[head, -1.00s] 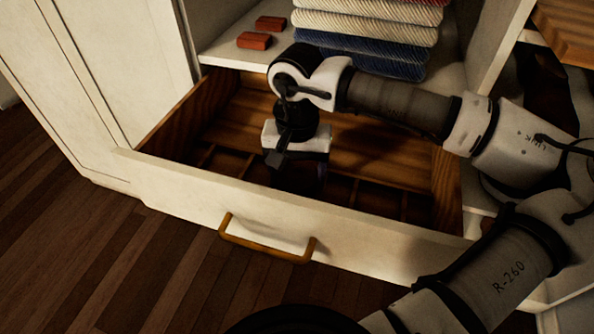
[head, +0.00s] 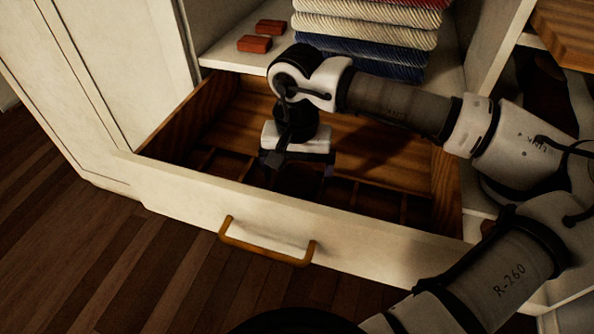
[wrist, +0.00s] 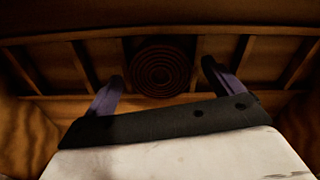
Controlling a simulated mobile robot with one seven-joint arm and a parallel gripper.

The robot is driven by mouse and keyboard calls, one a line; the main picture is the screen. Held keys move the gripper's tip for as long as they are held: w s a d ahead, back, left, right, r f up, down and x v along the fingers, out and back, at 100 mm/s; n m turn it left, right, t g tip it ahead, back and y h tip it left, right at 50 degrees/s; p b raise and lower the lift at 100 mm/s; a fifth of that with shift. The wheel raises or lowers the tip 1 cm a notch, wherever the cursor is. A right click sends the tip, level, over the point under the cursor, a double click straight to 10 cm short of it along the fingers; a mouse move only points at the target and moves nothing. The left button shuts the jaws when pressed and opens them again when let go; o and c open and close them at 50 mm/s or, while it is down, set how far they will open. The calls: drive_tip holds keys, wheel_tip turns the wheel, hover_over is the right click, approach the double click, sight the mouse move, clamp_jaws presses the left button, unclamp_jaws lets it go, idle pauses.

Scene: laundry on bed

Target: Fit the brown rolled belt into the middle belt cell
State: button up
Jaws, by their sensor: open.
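The brown rolled belt (wrist: 161,72) is a dark flat coil in the wrist view. It lies at the middle belt cell (wrist: 198,75), between two wooden dividers; its exact depth is hard to tell. My gripper (head: 297,165) is down inside the open drawer. Its two purple-grey fingers are spread, one on each side of the coil in the wrist view, with gaps between them and it. In the head view the gripper and dark shadow hide the belt and its cell.
The drawer front (head: 190,193) with its handle (head: 268,243) stands nearest me. Other divided cells (head: 225,163) beside the middle look empty. Above, a shelf (head: 228,57) holds folded towels (head: 365,42) and two small red blocks (head: 254,44).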

sight(297, 179)
wheel_tip(297, 179, up, 12)
drive_tip(key=p, duration=0.2)
drive_tip(key=shift+f, duration=0.2)
